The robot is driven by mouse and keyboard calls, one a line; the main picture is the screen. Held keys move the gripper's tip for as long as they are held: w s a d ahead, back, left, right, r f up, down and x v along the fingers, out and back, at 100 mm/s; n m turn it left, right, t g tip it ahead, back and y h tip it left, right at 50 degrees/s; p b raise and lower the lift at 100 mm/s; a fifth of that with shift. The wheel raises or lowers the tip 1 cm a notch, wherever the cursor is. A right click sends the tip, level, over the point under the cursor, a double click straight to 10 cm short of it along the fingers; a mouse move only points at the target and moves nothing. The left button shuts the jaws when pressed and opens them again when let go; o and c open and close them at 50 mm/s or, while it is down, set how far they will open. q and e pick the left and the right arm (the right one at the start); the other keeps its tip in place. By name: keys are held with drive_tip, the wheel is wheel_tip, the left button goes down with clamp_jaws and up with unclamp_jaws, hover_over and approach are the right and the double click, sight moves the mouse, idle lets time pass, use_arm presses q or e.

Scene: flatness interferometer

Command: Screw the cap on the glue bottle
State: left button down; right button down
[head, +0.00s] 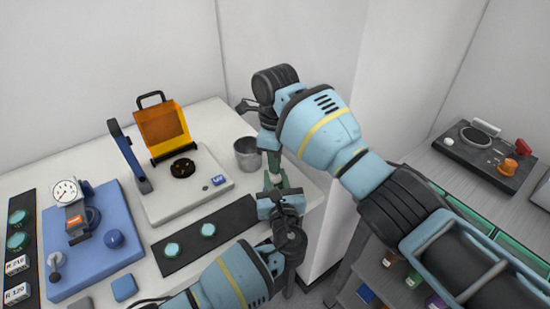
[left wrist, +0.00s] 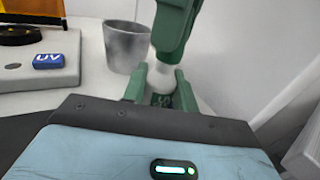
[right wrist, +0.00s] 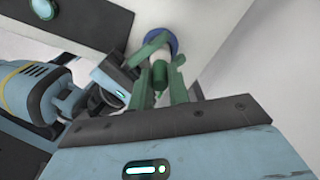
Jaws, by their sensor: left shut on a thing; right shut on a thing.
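The white glue bottle (left wrist: 161,78) stands upright between the green fingers of my left gripper (left wrist: 161,88), which is shut on it. In the head view my left gripper (head: 275,181) comes from below, at the table's right end. My right gripper (head: 272,160) points down from directly above, its fingertips meeting the bottle's top. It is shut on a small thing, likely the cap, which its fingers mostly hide. In the right wrist view the right gripper (right wrist: 161,80) is in line over the bottle (right wrist: 164,55). I cannot tell how far the cap sits on the neck.
A grey metal cup (head: 247,154) stands just left of the grippers. Further left are the UV unit (head: 215,195) with its orange lid, a dark strip (head: 185,246) with teal knobs and a blue dial-gauge stand (head: 92,265). A side bench (head: 435,158) is at right.

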drive_tip(key=m, duration=0.5)
drive_tip(key=shift+a+r, duration=0.1)
drive_tip(key=shift+a, duration=0.1)
drive_tip(key=shift+d+m, duration=0.2)
drive_tip(key=shift+m, duration=1)
drive_tip(key=c, duration=1.3)
unclamp_jaws()
drive_tip(key=shift+c, duration=0.3)
